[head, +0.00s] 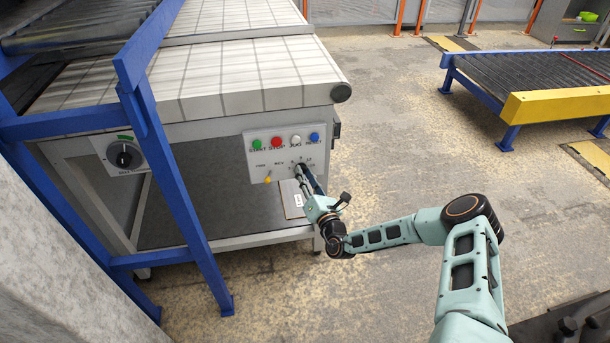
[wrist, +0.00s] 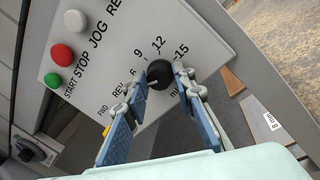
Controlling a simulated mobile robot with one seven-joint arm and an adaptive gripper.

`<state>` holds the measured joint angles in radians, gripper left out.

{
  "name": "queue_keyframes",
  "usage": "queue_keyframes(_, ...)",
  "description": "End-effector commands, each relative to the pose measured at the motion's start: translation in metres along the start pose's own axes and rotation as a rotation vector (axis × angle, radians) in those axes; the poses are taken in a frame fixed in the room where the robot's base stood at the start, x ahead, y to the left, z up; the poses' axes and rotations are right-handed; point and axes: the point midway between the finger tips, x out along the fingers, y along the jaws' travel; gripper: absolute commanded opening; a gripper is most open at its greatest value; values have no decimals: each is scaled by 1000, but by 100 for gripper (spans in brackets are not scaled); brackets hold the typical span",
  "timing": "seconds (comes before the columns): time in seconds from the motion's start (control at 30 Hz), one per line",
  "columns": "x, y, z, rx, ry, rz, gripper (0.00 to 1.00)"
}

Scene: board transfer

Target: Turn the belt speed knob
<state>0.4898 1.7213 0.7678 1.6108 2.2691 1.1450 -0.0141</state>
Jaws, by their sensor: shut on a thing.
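The belt speed knob (wrist: 159,74) is a black round dial on the light grey control panel (wrist: 100,92), with marks 6, 9, 12 and 15 around it. My gripper (wrist: 160,78) has its two blue-padded fingers on either side of the knob and is shut on it. In the head view my gripper (head: 301,173) reaches the lower right of the panel (head: 257,153) and hides most of the knob. A light line shows on the knob's face, but its exact setting is hard to read.
Green (head: 257,144), red (head: 276,142), white and blue buttons line the panel's top. A yellow-tipped FWD/REV lever (head: 268,180) is left of my gripper. Another black rotary switch (head: 124,156) and a blue frame (head: 160,150) stand left.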

Motion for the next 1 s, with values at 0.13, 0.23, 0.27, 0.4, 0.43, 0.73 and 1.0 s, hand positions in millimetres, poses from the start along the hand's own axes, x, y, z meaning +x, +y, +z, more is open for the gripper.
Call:
queue_keyframes(0.13, -1, -2, -2, 113, -21, 0, 0)
queue_keyframes(0.23, -1, -2, -2, 175, -33, 3, 0)
queue_keyframes(0.27, -1, -2, -2, 193, -36, 3, 0)
queue_keyframes(0.4, -1, -2, -3, 257, -47, 5, 0)
queue_keyframes(0.43, -1, -2, -3, 267, -49, 5, 0)
queue_keyframes(0.73, -1, -1, -3, 320, -59, 8, 0)
queue_keyframes(1.0, -1, -1, -3, 323, -60, 8, 0)
